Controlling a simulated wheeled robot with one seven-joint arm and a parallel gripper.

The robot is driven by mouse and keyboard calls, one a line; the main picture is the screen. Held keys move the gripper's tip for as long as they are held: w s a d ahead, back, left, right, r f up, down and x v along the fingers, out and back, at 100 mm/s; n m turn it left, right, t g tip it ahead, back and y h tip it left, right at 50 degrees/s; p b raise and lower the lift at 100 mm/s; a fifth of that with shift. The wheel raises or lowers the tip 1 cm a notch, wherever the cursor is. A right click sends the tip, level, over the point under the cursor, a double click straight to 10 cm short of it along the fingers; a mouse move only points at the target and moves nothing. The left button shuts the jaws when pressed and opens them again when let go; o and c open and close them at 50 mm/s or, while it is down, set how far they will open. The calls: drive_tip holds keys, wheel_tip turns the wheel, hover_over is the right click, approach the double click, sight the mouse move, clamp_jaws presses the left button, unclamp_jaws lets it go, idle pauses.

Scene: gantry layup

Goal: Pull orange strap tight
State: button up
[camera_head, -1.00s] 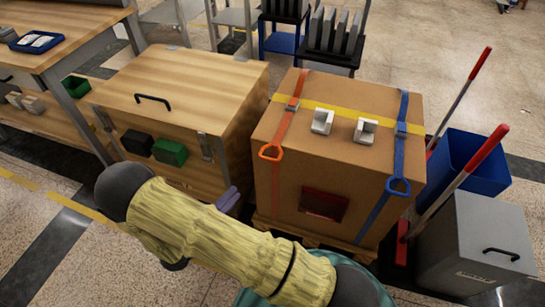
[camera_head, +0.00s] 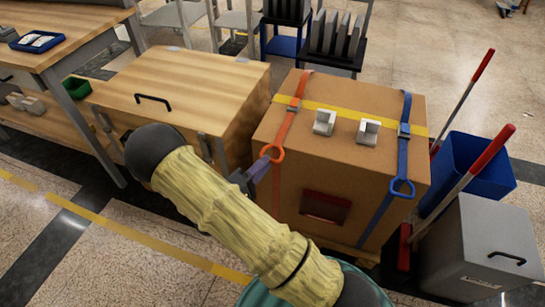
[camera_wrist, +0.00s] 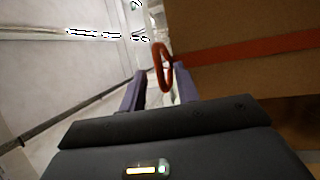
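The orange strap (camera_head: 287,127) runs over the top and down the front of a large cardboard box (camera_head: 313,170). It ends in an orange pull ring (camera_head: 271,154) that stands out at the box's front left. My gripper (camera_head: 257,169), with purple fingers, is right at this ring. In the wrist view my gripper (camera_wrist: 159,73) is open, one finger on each side of the ring (camera_wrist: 163,67). The ring's lower part reaches between the fingertips, and I see no clear grip on it. The orange strap (camera_wrist: 250,47) runs right from there along the box.
A blue strap (camera_head: 403,130) with a blue ring crosses the box's right side. A wooden cabinet (camera_head: 190,85) stands close on the left. A grey bin (camera_head: 480,240), a blue bin (camera_head: 478,165) and red-handled tools stand on the right. Open floor lies front left.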

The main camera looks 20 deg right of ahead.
drive_tip(key=x, duration=0.4)
drive_tip(key=shift+w+d+r+b, duration=0.1)
drive_tip(key=shift+w+d+b, duration=0.15)
drive_tip(key=shift+d+b, duration=0.05)
drive_tip(key=shift+d, duration=0.1)
drive_tip(key=shift+c, duration=0.4)
